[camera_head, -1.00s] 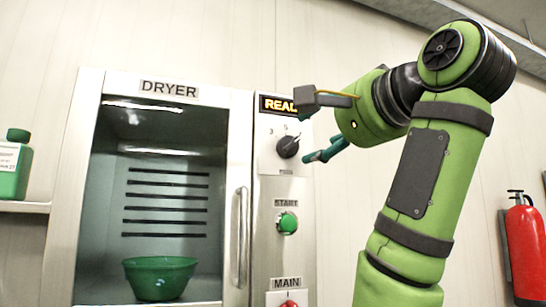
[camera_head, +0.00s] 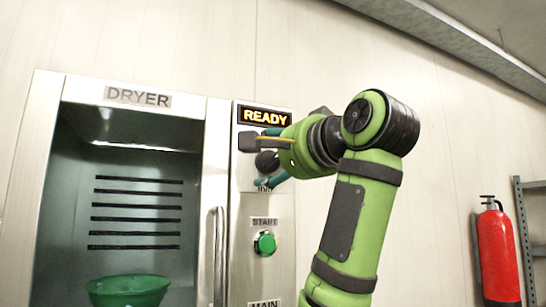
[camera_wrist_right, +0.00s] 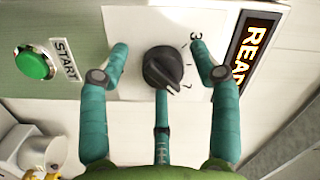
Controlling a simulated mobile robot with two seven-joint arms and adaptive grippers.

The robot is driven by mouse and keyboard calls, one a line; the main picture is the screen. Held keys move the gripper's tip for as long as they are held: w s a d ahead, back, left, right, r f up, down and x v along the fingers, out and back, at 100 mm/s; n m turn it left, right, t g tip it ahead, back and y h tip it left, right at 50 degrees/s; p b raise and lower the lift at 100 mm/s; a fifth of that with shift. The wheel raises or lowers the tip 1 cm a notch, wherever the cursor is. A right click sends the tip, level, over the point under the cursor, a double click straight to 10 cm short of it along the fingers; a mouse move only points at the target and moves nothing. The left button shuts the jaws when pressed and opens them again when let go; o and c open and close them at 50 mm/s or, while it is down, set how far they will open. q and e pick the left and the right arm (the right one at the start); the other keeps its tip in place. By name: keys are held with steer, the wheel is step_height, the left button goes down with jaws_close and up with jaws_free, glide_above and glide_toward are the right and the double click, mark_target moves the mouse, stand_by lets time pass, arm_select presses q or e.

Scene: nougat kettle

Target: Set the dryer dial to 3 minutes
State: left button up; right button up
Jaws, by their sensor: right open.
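The dryer dial (camera_wrist_right: 163,68) is a black round knob on a white plate in the right wrist view. A numeral 3 shows on the plate near my upper right fingertip. In the head view the dial (camera_head: 266,162) is partly hidden by my right gripper (camera_head: 262,160). My right gripper (camera_wrist_right: 160,62) is open, with teal fingers on either side of the dial and a third finger below it. The side fingers are apart from the knob. The dryer (camera_head: 217,125) has a display (camera_head: 265,116) reading READY. My left gripper is not in view.
The green START button (camera_head: 265,243) sits below the dial on the panel. A green bowl (camera_head: 128,290) stands inside the dryer chamber, beside a vertical door handle (camera_head: 218,250). A red fire extinguisher (camera_head: 497,252) is at the far right, with bare wall between.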

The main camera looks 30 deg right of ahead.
steer(key=shift+s, duration=0.15)
steer(key=shift+c, duration=0.4)
steer(key=c, duration=1.1)
steer(key=shift+o, duration=0.2)
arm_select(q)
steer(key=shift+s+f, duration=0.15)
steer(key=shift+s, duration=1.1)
